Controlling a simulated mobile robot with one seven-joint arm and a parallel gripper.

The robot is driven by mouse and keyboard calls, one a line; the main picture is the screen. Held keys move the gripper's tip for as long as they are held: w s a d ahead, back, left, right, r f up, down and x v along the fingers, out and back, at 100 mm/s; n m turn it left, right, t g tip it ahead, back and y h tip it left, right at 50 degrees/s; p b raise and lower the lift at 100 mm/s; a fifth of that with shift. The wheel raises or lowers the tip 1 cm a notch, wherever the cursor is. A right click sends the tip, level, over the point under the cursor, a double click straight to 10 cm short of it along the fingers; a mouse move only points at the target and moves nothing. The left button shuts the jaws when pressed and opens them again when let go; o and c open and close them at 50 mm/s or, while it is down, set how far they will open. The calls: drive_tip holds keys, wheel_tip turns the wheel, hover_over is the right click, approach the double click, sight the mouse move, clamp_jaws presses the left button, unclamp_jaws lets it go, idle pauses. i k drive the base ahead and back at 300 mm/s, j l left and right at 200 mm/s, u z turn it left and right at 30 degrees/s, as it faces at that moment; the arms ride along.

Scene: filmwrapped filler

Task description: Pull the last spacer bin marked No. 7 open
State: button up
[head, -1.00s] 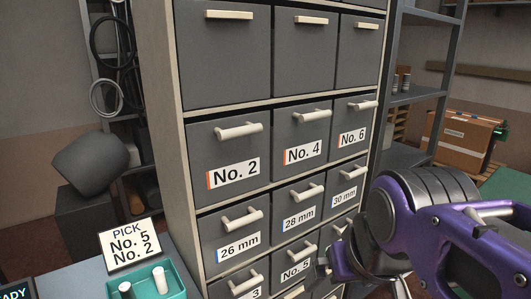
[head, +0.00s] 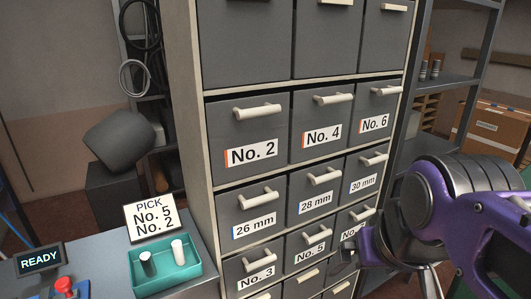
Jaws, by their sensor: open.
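A grey cabinet of drawer-like bins with pale bar handles fills the middle. In its lower labelled row are No. 3 (head: 257,272), No. 5 (head: 310,253) and a right-hand bin (head: 354,226) whose label starts "No."; its number is hidden behind my gripper, so I cannot confirm it is No. 7. Its pale handle (head: 363,213) shows just above the gripper. My gripper (head: 351,252), on the purple arm, is open in front of that bin's lower part. I see nothing held, and cannot tell whether it touches the bin. The labelled bins in view look closed.
A sign reading "PICK No. 5 No. 2" (head: 151,217) stands behind a teal tray (head: 168,281) holding two small cylinders, on a grey bench at lower left. A READY display (head: 40,260) and red button (head: 65,286) are beside it. A metal rack and cardboard box (head: 499,127) stand right.

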sight(350, 218)
drive_tip(key=k+l, duration=0.1)
drive_tip(key=l, duration=0.2)
drive_tip(key=k+l, duration=0.1)
drive_tip(key=l, duration=0.45)
drive_tip(key=i+l, duration=0.3)
drive_tip(key=i+l+z, duration=0.15)
drive_tip(key=i, duration=0.35)
drive_tip(key=l, duration=0.1)
